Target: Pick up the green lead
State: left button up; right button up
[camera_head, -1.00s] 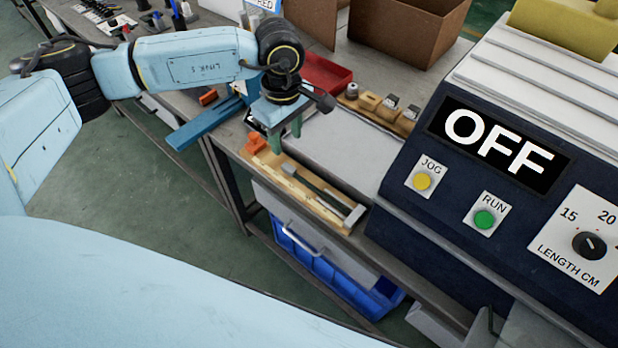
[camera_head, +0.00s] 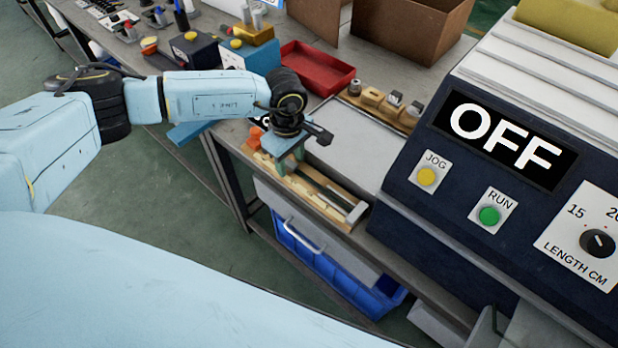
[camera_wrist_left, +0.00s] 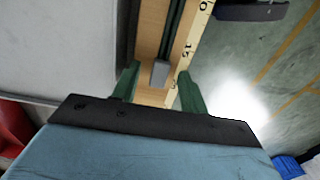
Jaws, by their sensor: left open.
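The green lead (camera_wrist_left: 174,28) is a dark green strip lying lengthwise in a narrow wooden tray (camera_wrist_left: 149,40). In the left wrist view its near end meets a small grey block (camera_wrist_left: 159,74), between the lines of my fingers. In the head view the wooden tray (camera_head: 309,199) sits along the bench's front edge, and the lead shows thinly in it (camera_head: 326,186). My left gripper (camera_head: 284,166) is open and empty over the tray's left part.
A dark blue machine (camera_head: 400,205) reading OFF stands close on the right. A red tray (camera_head: 318,72), a wooden block with small parts (camera_head: 382,104) and cardboard boxes (camera_head: 415,30) lie behind. An orange piece (camera_head: 255,138) is left of the gripper. Blue bins (camera_head: 335,278) hang below.

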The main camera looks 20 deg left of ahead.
pick_arm(q)
jog(key=shift+c, duration=0.2)
grip_shut()
jog(key=shift+r, duration=0.1)
